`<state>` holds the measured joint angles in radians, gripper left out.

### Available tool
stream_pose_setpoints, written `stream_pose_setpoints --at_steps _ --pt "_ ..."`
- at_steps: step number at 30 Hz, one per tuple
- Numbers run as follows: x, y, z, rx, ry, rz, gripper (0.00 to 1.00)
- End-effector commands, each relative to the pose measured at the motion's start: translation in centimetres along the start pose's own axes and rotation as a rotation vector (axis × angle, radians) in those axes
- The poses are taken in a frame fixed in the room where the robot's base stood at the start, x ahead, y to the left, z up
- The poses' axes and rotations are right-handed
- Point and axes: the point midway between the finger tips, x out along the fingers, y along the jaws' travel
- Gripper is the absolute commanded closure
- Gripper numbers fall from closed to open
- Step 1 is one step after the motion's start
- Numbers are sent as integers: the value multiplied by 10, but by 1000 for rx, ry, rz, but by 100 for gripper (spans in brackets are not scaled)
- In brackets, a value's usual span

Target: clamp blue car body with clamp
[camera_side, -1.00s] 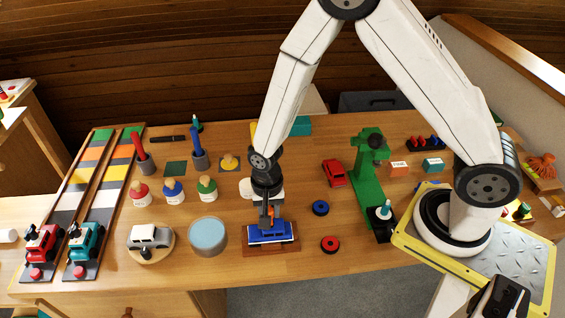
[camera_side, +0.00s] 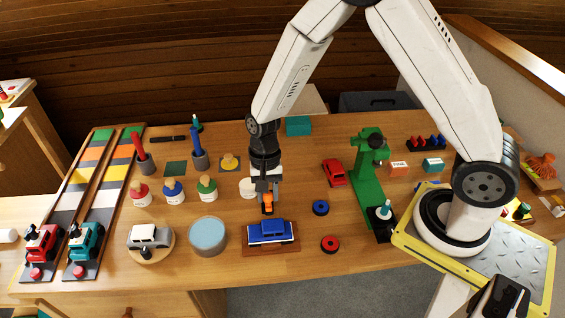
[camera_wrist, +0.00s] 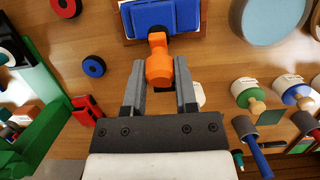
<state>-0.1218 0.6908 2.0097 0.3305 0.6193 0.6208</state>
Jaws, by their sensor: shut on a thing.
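The blue car body (camera_side: 270,232) sits on a brown board (camera_side: 262,251) near the front edge of the table. Its blue surface is at the top of the wrist view (camera_wrist: 160,16). My gripper (camera_side: 268,194) is behind and above the car, pointing down. It is shut on the orange handle (camera_wrist: 158,62) of the clamp, which shows between the fingertips in the wrist view. The handle's narrower end reaches to the car's near edge in that view. Whether the clamp presses on the car is hidden.
A light-blue round container (camera_side: 208,235) and a round stand with a silver car (camera_side: 149,238) are to the left. Blue (camera_side: 320,207) and red (camera_side: 330,243) rings and a green press (camera_side: 368,180) are to the right. A white-based stamp (camera_side: 248,188) stands close beside my gripper.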

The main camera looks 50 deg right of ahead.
Motion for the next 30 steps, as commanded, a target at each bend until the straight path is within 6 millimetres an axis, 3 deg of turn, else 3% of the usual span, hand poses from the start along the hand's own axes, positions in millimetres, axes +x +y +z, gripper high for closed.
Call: stream_pose_setpoints --at_steps 1,2,4,5,19,30 --pt "-1 0 -4 0 10 -3 100" --pt "-1 0 -4 -1 10 -3 54" --pt "0 0 -3 -1 9 -3 32" --pt "0 0 -3 -1 8 -3 28" --pt "-5 0 -2 -1 6 -3 28" --pt "-42 0 -2 -1 7 -4 28"
